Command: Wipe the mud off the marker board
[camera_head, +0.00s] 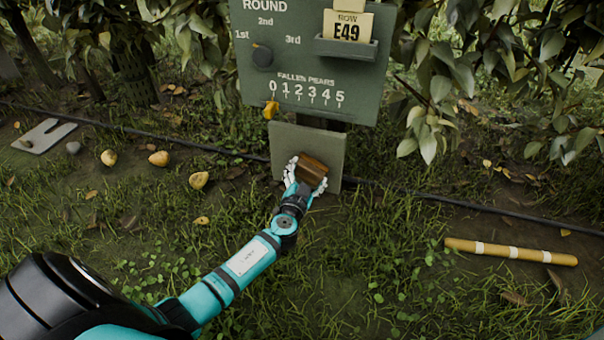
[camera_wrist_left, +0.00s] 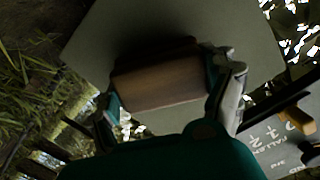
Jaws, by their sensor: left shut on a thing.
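The marker board is the small grey-green panel (camera_head: 327,148) low on the post, below the larger sign. My left gripper (camera_head: 306,173) is at the panel's lower middle, shut on a brown wooden block (camera_head: 314,168), likely a brush or wiper. In the left wrist view the block (camera_wrist_left: 160,80) sits between the two fingers, with its dark far side close against the panel (camera_wrist_left: 120,35); I cannot tell for certain if it touches. No clear mud shows on the visible part of the panel; the part behind the block is hidden. My right gripper is not in view.
The larger green sign (camera_head: 260,90) above has a ROW E49 card (camera_head: 347,26), a dark round knob (camera_head: 262,56) and a yellow pointer (camera_head: 271,109). Several fallen pears (camera_head: 199,180) lie left. A banded yellow pole (camera_head: 511,251) lies right. A dark hose (camera_head: 150,139) crosses the grass behind.

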